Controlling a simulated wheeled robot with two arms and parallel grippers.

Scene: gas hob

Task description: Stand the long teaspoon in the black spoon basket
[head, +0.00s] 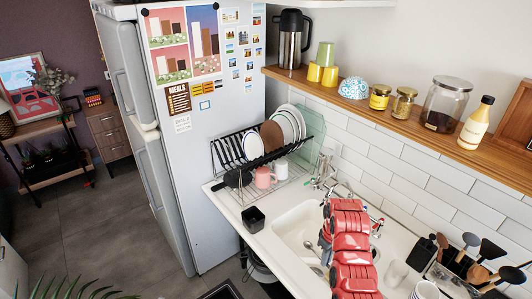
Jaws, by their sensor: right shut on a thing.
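A small black open-topped container (253,219), which looks like the spoon basket, stands on the white counter left of the sink. My red right arm reaches over the sink from the bottom of the head view. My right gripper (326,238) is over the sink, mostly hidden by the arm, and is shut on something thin. Small silvery pieces that look like a spoon (308,245) show beside it; I cannot make out the teaspoon's full length or whether it touches the sink. My left gripper is not in view.
A dish rack (250,163) with plates and mugs stands behind the black container. The sink (290,222) has a tap (322,175) at its back edge. Black utensil holders (421,254) stand at the right. A shelf with jars runs above. Bare counter surrounds the black container.

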